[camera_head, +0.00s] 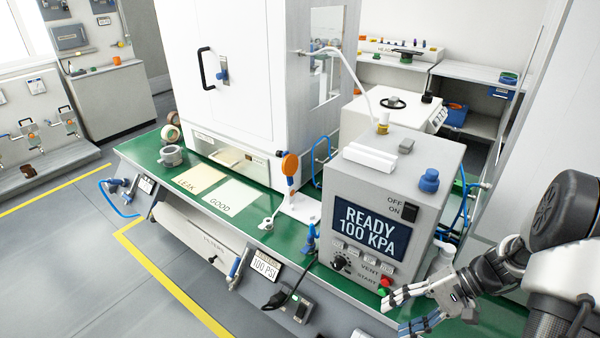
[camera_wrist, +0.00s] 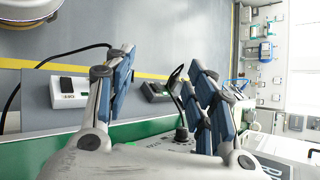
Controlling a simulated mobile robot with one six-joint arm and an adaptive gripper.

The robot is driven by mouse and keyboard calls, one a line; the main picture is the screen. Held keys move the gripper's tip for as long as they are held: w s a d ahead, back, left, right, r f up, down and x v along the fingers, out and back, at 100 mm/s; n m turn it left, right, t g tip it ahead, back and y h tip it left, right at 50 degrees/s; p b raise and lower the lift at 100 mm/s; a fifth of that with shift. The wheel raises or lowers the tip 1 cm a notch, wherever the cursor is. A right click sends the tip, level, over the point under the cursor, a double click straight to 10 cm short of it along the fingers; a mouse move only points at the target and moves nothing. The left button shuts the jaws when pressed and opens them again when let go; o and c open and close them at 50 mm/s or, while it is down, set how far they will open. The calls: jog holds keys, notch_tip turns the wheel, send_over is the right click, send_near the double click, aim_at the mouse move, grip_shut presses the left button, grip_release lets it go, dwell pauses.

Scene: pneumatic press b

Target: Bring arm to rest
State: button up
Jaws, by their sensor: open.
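My gripper (camera_head: 408,309) is at the lower right of the head view, in front of the lower right corner of the grey press control box (camera_head: 375,196). Its fingers point left, close to the red and green buttons (camera_head: 385,287); I cannot tell whether they touch. The box's screen reads READY 100 KPA. In the wrist view my gripper (camera_wrist: 165,95) shows its blue-padded fingers spread apart with nothing between them. My arm comes in from the right edge of the head view.
The green bench (camera_head: 150,155) carries a tall white cabinet (camera_head: 228,70), LEAK and GOOD cards (camera_head: 232,196) and an orange-topped fitting (camera_head: 290,165). Blue hoses hang at the bench edge. A white box (camera_wrist: 70,92) with a cable shows in the wrist view. Open floor (camera_head: 75,255) lies left.

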jog(key=s+a+r+n+t+h, duration=0.3)
jog(key=s+r, duration=0.4)
jog(key=r, duration=0.3)
jog(key=s+a+r+n+t+h, duration=0.2)
jog(key=s+a+r+h, duration=0.3)
jog(key=r, duration=0.6)
jog(key=shift+s+a+n+t+h, duration=0.35)
jog(key=shift+s+n+h, duration=0.45)
jog(key=shift+s+h, duration=0.6)
jog(key=shift+s, duration=0.15)
jog(key=shift+c, duration=0.5)
